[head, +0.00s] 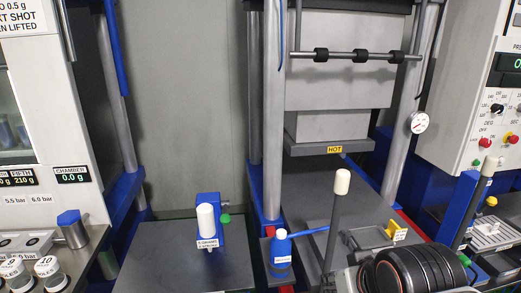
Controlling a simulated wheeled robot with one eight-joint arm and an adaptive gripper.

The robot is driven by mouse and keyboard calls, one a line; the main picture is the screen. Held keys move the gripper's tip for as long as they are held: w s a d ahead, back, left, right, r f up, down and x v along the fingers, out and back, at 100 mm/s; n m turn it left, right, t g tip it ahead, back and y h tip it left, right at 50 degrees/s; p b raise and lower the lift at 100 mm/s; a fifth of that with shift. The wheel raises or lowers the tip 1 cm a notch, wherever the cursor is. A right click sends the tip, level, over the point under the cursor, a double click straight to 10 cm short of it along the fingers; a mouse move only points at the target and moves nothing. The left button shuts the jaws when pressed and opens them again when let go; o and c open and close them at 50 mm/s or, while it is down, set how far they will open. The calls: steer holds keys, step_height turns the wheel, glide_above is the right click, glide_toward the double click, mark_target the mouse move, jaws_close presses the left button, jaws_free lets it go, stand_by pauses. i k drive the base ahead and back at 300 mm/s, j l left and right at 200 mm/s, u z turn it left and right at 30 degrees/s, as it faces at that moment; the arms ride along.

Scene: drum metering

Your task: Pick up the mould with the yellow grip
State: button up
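The mould (366,238) is a flat grey metal block low in the right half of the head view, near the foot of the hot press. Its yellow grip (396,230) sticks up at its right end. A dark ribbed round body in front hides part of the mould's near side.
An upright lever with a white knob (342,182) stands just left of the mould. A blue bottle (281,252) with a spout is further left. The press platen marked HOT (334,150) is above and behind. A white-topped canister (206,222) stands on the left bench.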

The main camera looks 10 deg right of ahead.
mark_target(373, 237)
steer(key=z, duration=0.8)
steer(key=j, duration=0.25)
